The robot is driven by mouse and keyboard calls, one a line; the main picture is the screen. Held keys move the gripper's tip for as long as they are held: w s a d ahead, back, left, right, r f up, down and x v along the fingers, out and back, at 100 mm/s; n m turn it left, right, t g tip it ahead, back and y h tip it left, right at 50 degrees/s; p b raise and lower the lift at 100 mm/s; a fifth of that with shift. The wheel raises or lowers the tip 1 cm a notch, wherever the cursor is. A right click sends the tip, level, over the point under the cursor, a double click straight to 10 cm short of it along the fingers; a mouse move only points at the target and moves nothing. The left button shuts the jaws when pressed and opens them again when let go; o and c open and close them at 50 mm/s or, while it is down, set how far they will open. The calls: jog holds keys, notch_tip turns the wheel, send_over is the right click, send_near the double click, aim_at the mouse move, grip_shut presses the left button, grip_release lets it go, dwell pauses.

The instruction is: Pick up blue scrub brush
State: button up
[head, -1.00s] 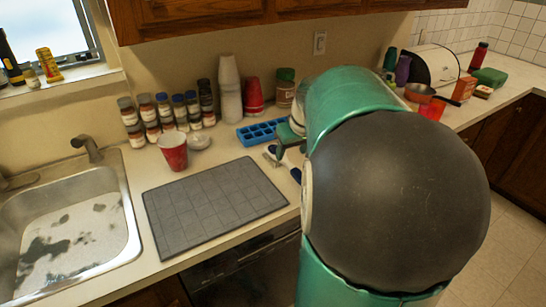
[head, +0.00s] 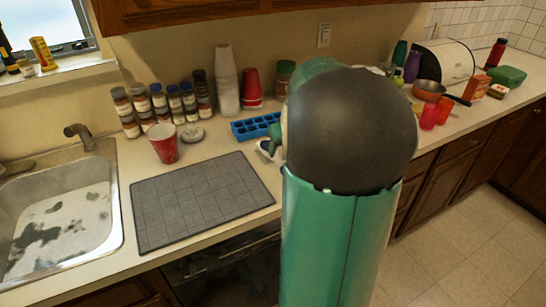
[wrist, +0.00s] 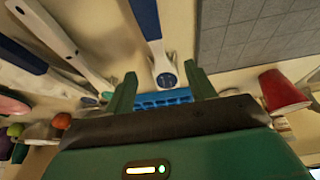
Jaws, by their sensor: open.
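A brush-like tool with a blue handle (wrist: 146,18) and a white end with a round blue mark lies on the counter in the wrist view. It looks like the blue scrub brush, though its bristles do not show. My gripper (wrist: 160,70) is open, with its two green fingers on either side of the tool's white end; whether they touch it I cannot tell. In the head view a small white-and-blue piece (head: 265,150) shows beside my arm, which hides most of that spot.
A blue ice tray (head: 252,127) lies behind, near a red cup (head: 163,143). Other long-handled white and blue tools (wrist: 62,42) lie left in the wrist view. A grey mat (head: 200,200) and the sink (head: 112,215) are at the left.

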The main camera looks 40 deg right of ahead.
aim_at(279, 160)
jog(key=x, duration=0.8)
jog(key=shift+d+f, duration=0.15)
jog(key=shift+f, duration=0.1)
jog(key=c, duration=1.1)
